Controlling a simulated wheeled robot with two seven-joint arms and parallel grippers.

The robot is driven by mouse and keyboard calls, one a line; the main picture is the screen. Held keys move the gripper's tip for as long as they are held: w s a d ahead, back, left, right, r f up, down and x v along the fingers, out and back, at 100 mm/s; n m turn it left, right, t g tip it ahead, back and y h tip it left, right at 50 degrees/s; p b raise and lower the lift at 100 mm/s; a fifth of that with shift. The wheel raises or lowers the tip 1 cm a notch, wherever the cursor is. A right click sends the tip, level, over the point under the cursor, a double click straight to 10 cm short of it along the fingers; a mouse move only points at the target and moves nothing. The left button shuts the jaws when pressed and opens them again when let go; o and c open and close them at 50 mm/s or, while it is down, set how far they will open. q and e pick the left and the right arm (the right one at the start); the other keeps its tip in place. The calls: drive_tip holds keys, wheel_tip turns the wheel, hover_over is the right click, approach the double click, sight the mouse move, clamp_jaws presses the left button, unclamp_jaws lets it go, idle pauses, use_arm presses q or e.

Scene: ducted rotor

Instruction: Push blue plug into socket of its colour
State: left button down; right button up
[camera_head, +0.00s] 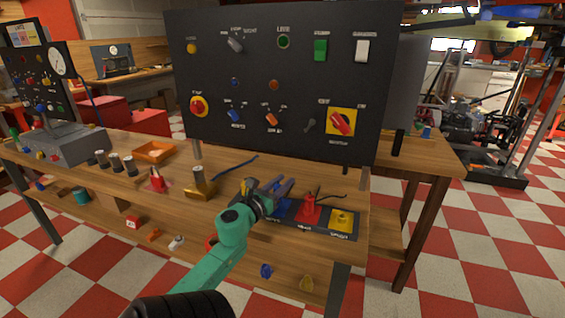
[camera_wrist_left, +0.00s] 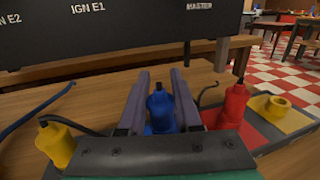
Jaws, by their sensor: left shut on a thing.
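My left gripper (camera_head: 286,187) is shut on the blue plug, which stands upright between its fingers in the left wrist view (camera_wrist_left: 160,112). The plug is over the blue end of the socket strip, where a blue patch (camera_head: 284,208) shows beside the gripper. The plug's lower end is hidden, so I cannot tell how deep it sits. The red plug (camera_head: 311,208) stands upright on the red part of the strip and also shows in the left wrist view (camera_wrist_left: 233,106). The yellow socket (camera_head: 342,219) is empty. My right gripper is not in view.
The yellow plug (camera_wrist_left: 57,143) is on the bench left of my gripper, with a dark cable. A large black switch panel (camera_head: 280,80) stands behind the strip. An orange tray (camera_head: 155,152) and a brass-coloured part (camera_head: 200,187) lie further left on the bench.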

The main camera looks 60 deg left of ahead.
use_arm(q)
drive_tip(key=shift+f+b, duration=0.55)
drive_tip(key=shift+f, duration=0.15)
drive_tip(key=c, duration=0.5)
unclamp_jaws()
drive_tip(key=shift+s, duration=0.1)
drive_tip(key=shift+s+d+f, duration=0.15)
drive_tip(key=shift+s, duration=0.2)
drive_tip(key=b+v, duration=0.2)
drive_tip(key=v, duration=1.1)
drive_tip(key=shift+s+d, duration=0.15)
drive_tip(key=shift+s, duration=0.15)
